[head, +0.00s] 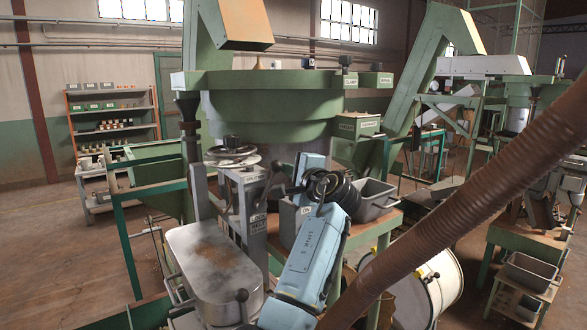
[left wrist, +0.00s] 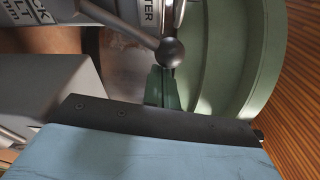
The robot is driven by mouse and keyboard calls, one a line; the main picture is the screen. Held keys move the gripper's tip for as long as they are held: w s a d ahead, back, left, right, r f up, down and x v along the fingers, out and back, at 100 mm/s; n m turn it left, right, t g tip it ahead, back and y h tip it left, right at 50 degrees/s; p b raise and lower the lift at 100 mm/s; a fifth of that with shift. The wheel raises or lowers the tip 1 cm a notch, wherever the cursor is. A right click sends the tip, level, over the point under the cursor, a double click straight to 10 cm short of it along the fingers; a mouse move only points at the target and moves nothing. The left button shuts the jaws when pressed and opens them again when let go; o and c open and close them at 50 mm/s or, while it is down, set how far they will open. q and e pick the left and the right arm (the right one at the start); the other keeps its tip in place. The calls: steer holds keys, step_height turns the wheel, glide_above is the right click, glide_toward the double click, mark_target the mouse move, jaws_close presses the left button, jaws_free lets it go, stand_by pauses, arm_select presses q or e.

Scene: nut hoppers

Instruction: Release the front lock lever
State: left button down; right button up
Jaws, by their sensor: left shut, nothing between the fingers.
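A dark lock lever (head: 273,180) stands on the grey post beside a plate (head: 258,222) lettered LOCK. Its ball knob (left wrist: 171,52) and rod show close up in the left wrist view. I cannot tell from the labels alone whether this is the front lever. My left gripper (head: 292,189) is just right of the lever in the head view. Its fingers (left wrist: 163,87) are shut and empty, with their tips close below the knob in the left wrist view. I cannot tell whether they touch it. My right gripper is not in view.
A green bowl hopper (head: 275,110) rises behind the post. A grey bin (head: 376,200) is to the right. A brown ribbed hose (head: 470,190) crosses the right foreground.

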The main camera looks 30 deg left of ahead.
arm_select(q)
steer(key=shift+r, duration=0.1)
stand_by(0.4)
steer(key=shift+s+a+r+n+b, duration=0.1)
steer(key=shift+s+r+n+b, duration=0.1)
steer(key=shift+s+n+b, duration=0.15)
steer(key=shift+s+a+r+n+b, duration=0.2)
steer(key=shift+n+b, duration=0.1)
steer(key=shift+n, duration=0.15)
steer(key=shift+s+a+r+n+b, duration=0.1)
steer(key=shift+s+n+b, duration=0.15)
steer(key=shift+n, duration=0.15)
steer(key=s+a+r+n+y+b, duration=0.1)
steer(key=s+a+n+y+b, duration=0.1)
steer(key=s+n+b, duration=0.6)
steer(key=shift+a+n, duration=0.65)
steer(key=shift+n, duration=0.45)
steer(key=shift+s+r, duration=0.1)
